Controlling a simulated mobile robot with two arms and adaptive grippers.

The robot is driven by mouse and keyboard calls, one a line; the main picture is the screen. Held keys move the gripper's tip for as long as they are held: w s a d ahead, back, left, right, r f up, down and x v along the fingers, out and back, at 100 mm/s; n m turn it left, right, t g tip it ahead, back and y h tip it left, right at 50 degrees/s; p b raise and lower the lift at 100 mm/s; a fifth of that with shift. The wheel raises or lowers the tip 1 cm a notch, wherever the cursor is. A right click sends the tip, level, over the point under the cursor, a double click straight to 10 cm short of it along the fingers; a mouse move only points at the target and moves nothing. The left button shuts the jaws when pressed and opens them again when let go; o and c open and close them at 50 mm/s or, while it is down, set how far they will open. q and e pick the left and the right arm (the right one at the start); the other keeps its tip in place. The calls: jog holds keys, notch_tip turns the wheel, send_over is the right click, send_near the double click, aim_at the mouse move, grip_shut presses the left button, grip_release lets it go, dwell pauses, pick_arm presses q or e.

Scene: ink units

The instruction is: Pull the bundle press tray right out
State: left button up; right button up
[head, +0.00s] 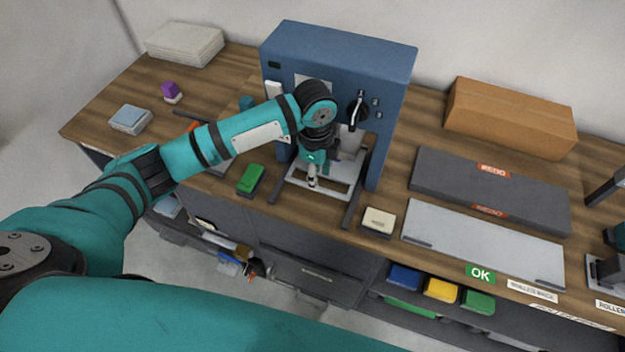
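The blue bundle press (338,55) stands at the back of the wooden bench, with a dark lever on its front. Its pale grey tray (336,187) lies low at the front of the press, between two dark rails, and reaches forward over the bench. My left arm comes across from the left, and my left gripper (312,178) points down at the tray's front part. Its fingertips look close together over the tray. I cannot tell whether they grip it. The wrist hides part of the press opening and the back of the tray. My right gripper is not in view.
A green block (250,179) lies left of the tray and a cream block (378,221) right of it. A cardboard box (510,117), a dark grey tray (487,188) and a light grey panel (482,243) fill the right side. Drawers and shelves sit below the bench.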

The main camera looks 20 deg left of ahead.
pick_arm(q)
jog(key=shift+w+a+r, duration=0.25)
jog(key=shift+w+a, duration=0.05)
jog(key=shift+a, duration=0.15)
jog(key=shift+w+a+r, duration=0.25)
jog(key=shift+a, duration=0.15)
jog(key=shift+f+p, duration=0.8)
jog(key=shift+f, duration=2.75)
grip_shut()
